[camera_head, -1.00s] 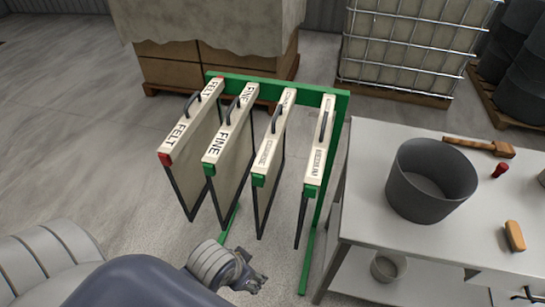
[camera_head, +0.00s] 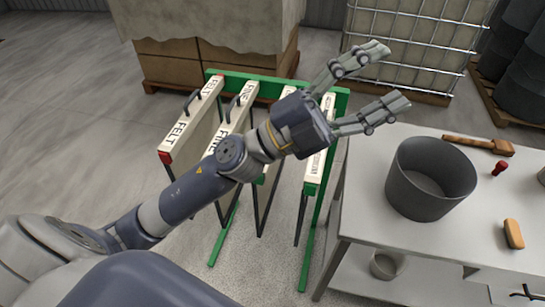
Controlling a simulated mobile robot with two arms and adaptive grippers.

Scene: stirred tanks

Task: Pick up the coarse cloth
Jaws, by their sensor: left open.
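The coarse cloth (camera_head: 272,178) is the third framed panel from the left in the green rack (camera_head: 223,238). It hangs upright. My left arm crosses in front of it and hides most of its top bar, its label and its handle. My left gripper (camera_head: 392,75) is open and empty. Its two spread fingers point to the upper right, above the right end of the rack. They appear beyond the coarse cloth, not around it. My right gripper is not in view.
Panels marked FELT (camera_head: 182,130) and FINE (camera_head: 241,100) hang left of the coarse cloth, and a fourth panel (camera_head: 312,178) right of it. A table (camera_head: 375,232) with a grey bucket (camera_head: 430,180), brush (camera_head: 478,145) and small items stands right. Floor is clear at left.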

